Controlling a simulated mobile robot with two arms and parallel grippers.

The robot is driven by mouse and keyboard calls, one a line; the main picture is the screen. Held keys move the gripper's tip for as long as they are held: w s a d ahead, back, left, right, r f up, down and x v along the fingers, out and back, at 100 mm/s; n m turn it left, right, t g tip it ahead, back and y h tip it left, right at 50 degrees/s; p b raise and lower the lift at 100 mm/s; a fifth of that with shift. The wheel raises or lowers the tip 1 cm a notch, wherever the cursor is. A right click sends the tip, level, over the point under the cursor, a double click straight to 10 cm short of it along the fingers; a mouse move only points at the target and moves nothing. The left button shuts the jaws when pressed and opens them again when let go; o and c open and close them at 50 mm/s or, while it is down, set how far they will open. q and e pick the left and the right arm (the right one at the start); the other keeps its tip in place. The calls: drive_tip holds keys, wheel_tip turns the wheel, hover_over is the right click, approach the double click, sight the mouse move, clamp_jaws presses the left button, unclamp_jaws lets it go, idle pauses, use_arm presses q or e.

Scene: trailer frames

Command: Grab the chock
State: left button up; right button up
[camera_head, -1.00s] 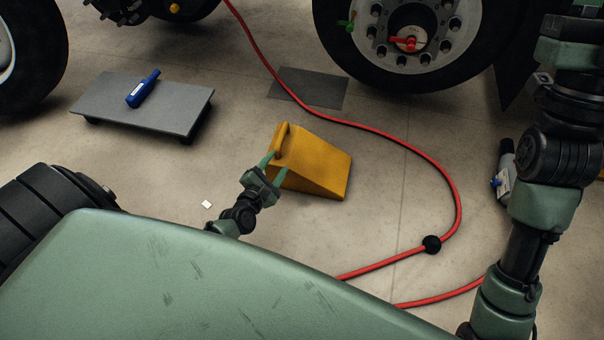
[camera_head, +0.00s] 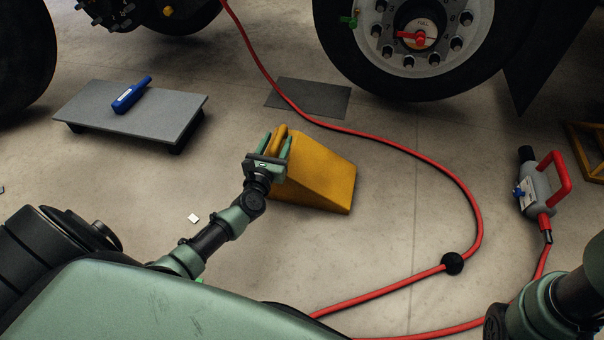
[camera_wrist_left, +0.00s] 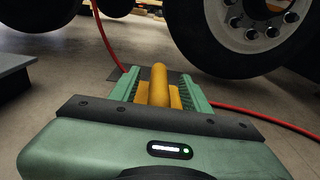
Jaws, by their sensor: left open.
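The yellow wedge chock (camera_head: 318,172) stands on the concrete floor in the middle of the head view, with a bar handle at its upper left end. My left gripper (camera_head: 277,146) is at that end, its two green fingers open on either side of the handle. In the left wrist view the yellow handle (camera_wrist_left: 158,86) stands between the open fingers (camera_wrist_left: 160,92), with a gap on each side. Most of the chock's body is hidden there. My right gripper is not in view; only part of that arm shows at the lower right.
A red hose (camera_head: 415,162) curves around the chock's right side to a grey tool with a red handle (camera_head: 541,187). A low grey platform (camera_head: 165,112) with a blue device (camera_head: 130,96) stands left. A large wheel (camera_head: 418,40) stands behind. Floor between platform and chock is clear.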

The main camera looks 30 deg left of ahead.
use_arm(q)
drive_tip(key=shift+x, duration=1.05)
drive_tip(key=shift+c, duration=0.4)
clamp_jaws()
drive_tip(key=shift+r, duration=0.15)
